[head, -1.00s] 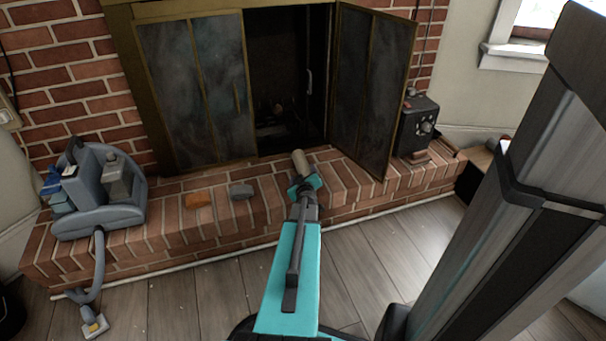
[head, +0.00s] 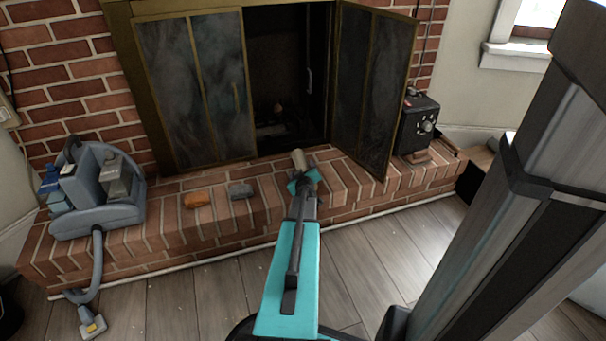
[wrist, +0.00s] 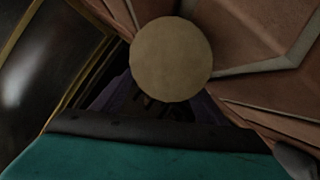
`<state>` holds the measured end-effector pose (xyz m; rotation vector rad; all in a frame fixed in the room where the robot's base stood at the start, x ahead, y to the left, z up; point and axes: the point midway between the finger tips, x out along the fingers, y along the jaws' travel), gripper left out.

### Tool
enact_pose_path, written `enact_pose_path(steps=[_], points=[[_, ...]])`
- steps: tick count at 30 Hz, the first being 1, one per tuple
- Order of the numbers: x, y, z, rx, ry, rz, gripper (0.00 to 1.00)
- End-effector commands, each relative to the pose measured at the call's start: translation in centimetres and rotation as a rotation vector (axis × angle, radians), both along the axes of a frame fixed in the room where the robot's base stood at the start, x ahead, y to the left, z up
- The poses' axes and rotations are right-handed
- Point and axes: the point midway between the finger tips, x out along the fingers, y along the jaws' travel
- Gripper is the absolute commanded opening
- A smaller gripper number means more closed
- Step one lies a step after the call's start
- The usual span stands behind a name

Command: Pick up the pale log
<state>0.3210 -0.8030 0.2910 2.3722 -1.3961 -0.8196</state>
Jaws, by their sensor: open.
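The pale log (head: 299,159) is at the brick hearth, in front of the fireplace opening, just beyond my gripper (head: 303,178). In the wrist view the round tan end of the pale log (wrist: 171,59) faces the camera, above the teal and black part of my gripper. My gripper is open at the near end of the log. The fingertips are small and partly hidden in the head view, and I cannot tell whether they touch the log.
An orange lump (head: 196,199) and a grey lump (head: 241,190) lie on the brick hearth (head: 160,232) to the left. A blue-grey vacuum cleaner (head: 100,200) stands at its left end. The open fireplace door (head: 372,90) and a black box (head: 416,125) are at the right.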

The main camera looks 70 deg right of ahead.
Motion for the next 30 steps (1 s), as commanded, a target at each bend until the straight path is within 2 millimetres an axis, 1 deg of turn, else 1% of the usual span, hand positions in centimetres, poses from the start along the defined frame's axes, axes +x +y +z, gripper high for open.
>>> enact_pose_path(steps=[1,4,21,23,30], points=[[0.15,-0.35,-0.17,0.000,0.000,0.000,0.67],[0.25,-0.55,-0.22,0.000,0.000,0.000,0.67],[0.27,-0.52,-0.16,-0.001,0.000,0.000,0.67],[0.27,-0.52,-0.16,-0.001,0.000,0.000,0.56],[0.28,-0.51,-0.17,-0.001,0.000,0.000,0.16]])
